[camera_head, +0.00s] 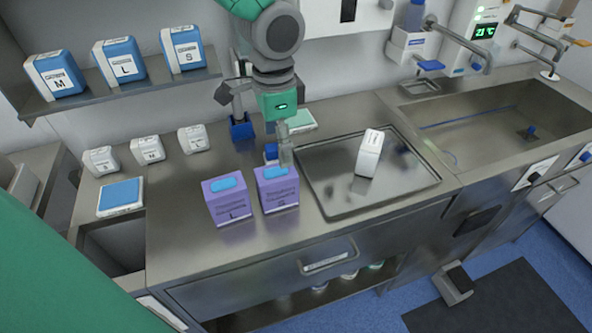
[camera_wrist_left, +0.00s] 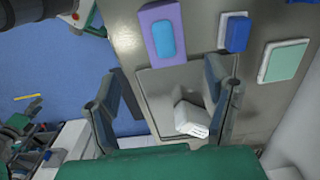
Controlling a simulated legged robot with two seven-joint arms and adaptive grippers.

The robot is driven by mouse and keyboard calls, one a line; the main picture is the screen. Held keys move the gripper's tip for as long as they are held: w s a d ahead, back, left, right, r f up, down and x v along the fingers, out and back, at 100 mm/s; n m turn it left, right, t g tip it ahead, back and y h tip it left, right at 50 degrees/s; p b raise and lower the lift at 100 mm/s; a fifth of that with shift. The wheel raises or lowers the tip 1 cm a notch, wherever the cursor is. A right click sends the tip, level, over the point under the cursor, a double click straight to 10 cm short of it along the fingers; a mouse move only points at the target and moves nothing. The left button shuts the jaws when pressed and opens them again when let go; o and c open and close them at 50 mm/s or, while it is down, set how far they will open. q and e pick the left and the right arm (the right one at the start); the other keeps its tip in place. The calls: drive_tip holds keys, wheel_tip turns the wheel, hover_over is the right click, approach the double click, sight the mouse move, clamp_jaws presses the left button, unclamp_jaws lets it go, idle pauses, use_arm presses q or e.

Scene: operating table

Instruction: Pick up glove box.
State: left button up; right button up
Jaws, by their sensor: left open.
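Two purple glove boxes with blue tops stand upright side by side on the steel counter, one marked L (camera_head: 228,201) and one marked S (camera_head: 277,188). My left gripper (camera_head: 257,141) hangs open and empty over the counter, just behind these boxes and apart from them. In the left wrist view its two fingers (camera_wrist_left: 160,72) are spread wide. One purple box (camera_wrist_left: 163,33) lies beyond the fingertips there; I cannot tell which size. A white box (camera_head: 370,153) leans on the metal tray; it also shows between the fingers in the left wrist view (camera_wrist_left: 191,118). My right gripper is not in view.
The steel tray (camera_head: 335,205) lies right of the glove boxes, with a sink (camera_head: 500,125) further right. Several small white boxes and a blue-topped pack (camera_head: 121,194) stand at left. A shelf (camera_head: 120,88) holds blue boxes above. The counter front left is clear.

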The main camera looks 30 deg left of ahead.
sight(277, 173)
use_arm(q)
drive_tip(key=f, duration=0.2)
drive_tip(key=a+f, duration=0.1)
drive_tip(key=f, duration=0.5)
drive_tip(key=shift+s+a, duration=0.1)
drive_tip(key=shift+a, duration=0.1)
drive_tip(key=shift+d+f, duration=0.35)
drive_tip(key=shift+f, duration=0.1)
wheel_tip(277, 173, down, 4)
drive_tip(key=shift+f, duration=0.2)
drive_tip(key=shift+a+f, duration=0.2)
drive_tip(key=shift+a, duration=0.25)
drive_tip(key=shift+d, duration=0.1)
drive_tip(key=c, duration=1.1)
drive_tip(key=shift+d, duration=0.15)
drive_tip(key=shift+c, duration=1.4)
drive_tip(key=shift+d+r, duration=0.2)
